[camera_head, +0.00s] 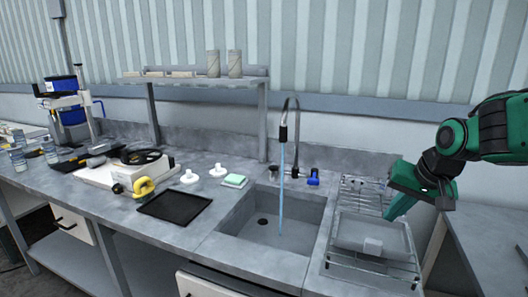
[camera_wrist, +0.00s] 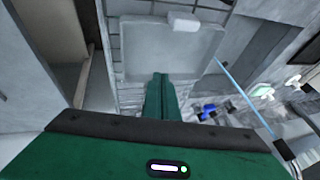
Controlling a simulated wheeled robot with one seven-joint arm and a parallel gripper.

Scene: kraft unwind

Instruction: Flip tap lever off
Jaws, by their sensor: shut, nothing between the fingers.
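The tap (camera_head: 286,125) is a tall dark arched spout with a black head at the back of the grey sink (camera_head: 233,218). A blue stream of water (camera_head: 281,190) falls from it into the basin. A blue lever (camera_head: 313,177) sits low to the right of the spout, and it also shows in the wrist view (camera_wrist: 207,111). My green gripper (camera_head: 390,213) is above the dish rack, to the right of the lever and apart from it. In the wrist view its fingers (camera_wrist: 160,80) are together, with nothing held.
A wire dish rack (camera_head: 372,277) with a grey tray (camera_head: 372,234) stands right of the sink, below my gripper. A green-and-white sponge (camera_head: 234,181), white round pieces (camera_head: 189,177) and a black tray (camera_head: 174,206) lie left of the sink. A shelf (camera_head: 200,80) stands behind.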

